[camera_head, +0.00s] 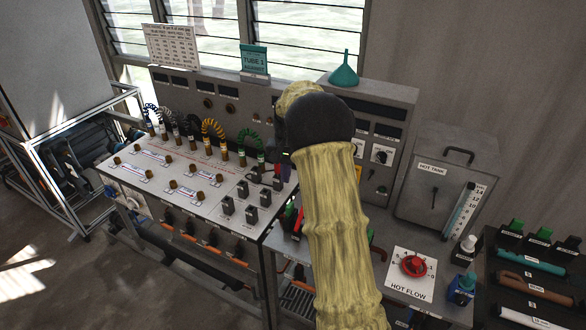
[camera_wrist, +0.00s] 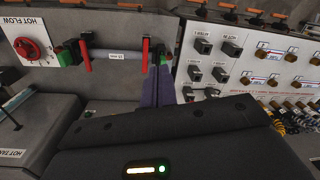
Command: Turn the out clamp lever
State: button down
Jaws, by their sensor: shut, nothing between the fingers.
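In the wrist view, a grey labelled tube (camera_wrist: 117,55) lies between two clamp fittings, each with a red lever. One red lever (camera_wrist: 85,55) stands beside the left green fitting (camera_wrist: 65,56). The other red lever (camera_wrist: 145,56) stands beside the right green fitting (camera_wrist: 163,59). I cannot read which clamp is marked out. My gripper (camera_wrist: 160,74) has purple fingers, shut and empty. Their tips are close beside the right lever; contact cannot be told. In the head view a red lever (camera_head: 298,222) shows left of my arm, which hides much of the tube.
The red hot flow knob (camera_head: 413,265) is on a plate to the right, below the hot tank (camera_head: 446,190). A panel of black switches and looped cables (camera_head: 213,185) lies to the left. Coloured tubes lie in a rack (camera_head: 530,285) at the far right.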

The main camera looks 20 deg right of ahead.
jog(key=s+a+f+n+t+b, duration=0.1)
jog(key=s+a+n, duration=0.2)
jog(key=s, duration=1)
jog(key=s+a+f+n+t+b, duration=0.1)
jog(key=s+a+n, duration=0.2)
jog(key=s+a, duration=0.5)
jog(key=s, duration=0.6)
jog(key=shift+f+h, duration=0.4)
jog(key=shift+a, duration=0.1)
